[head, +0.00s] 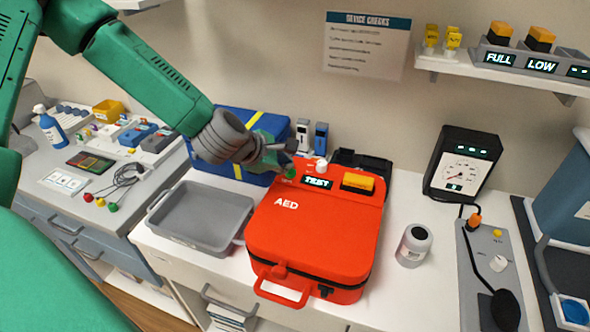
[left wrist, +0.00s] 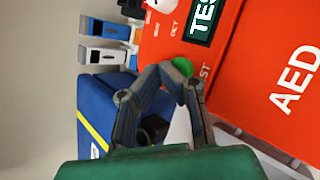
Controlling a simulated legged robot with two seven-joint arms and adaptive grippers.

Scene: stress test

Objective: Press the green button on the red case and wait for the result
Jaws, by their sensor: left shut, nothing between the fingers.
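The red AED case (head: 318,235) stands on the white counter, its handle toward the front. Its small display (head: 317,183) reads TEST; part of that display also shows in the left wrist view (left wrist: 203,18). The green button (head: 291,173) is near the case's back left corner, and in the left wrist view the green button (left wrist: 183,66) shows just beyond the fingertips. My left gripper (left wrist: 173,72) is shut and empty, its tips at the button and partly covering it. I cannot tell whether the button is pressed in. My right gripper is not in view.
A grey tray (head: 180,222) lies left of the case, and a blue case with a yellow stripe (head: 226,155) stands behind the gripper. A yellow-orange battery block (head: 357,183) sits on the case.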

